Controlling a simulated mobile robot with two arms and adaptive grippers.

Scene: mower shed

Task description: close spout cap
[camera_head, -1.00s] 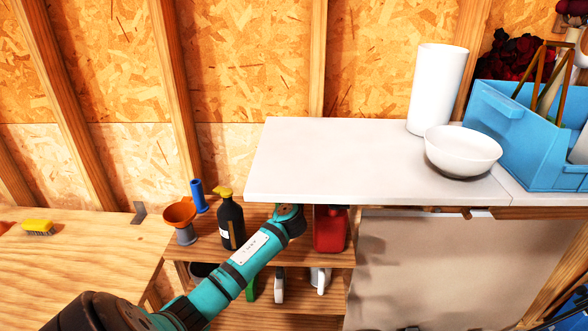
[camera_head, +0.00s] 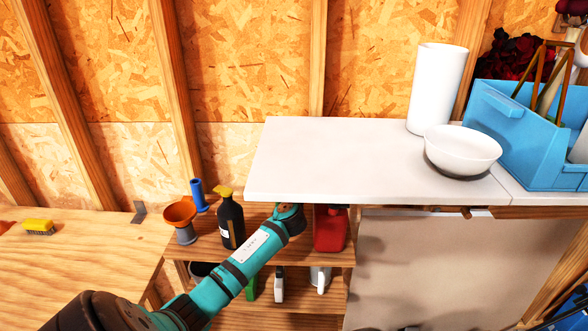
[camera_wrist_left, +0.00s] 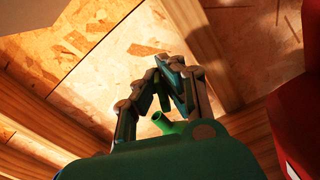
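In the left wrist view, a bright green spout (camera_wrist_left: 172,125) shows between the finger bases of my left gripper (camera_wrist_left: 160,72). A thin green piece (camera_wrist_left: 162,93) lies beyond it between the fingers; it looks like the spout's cap, standing apart from the spout mouth. The two fingers lean toward each other at the tips, and I cannot tell whether they touch the green piece. The spout's container is hidden. In the head view my left arm reaches over the wooden shelf (camera_head: 265,253), and its gripper is hidden under the white counter (camera_head: 330,165). My right gripper is not in view.
A red container (camera_head: 330,230) stands close to the right of my left arm. A dark bottle with a yellow top (camera_head: 230,222), an orange funnel (camera_head: 180,213) and a blue tube (camera_head: 198,195) stand left. A white bowl (camera_head: 463,148) sits on the counter, which overhangs the arm.

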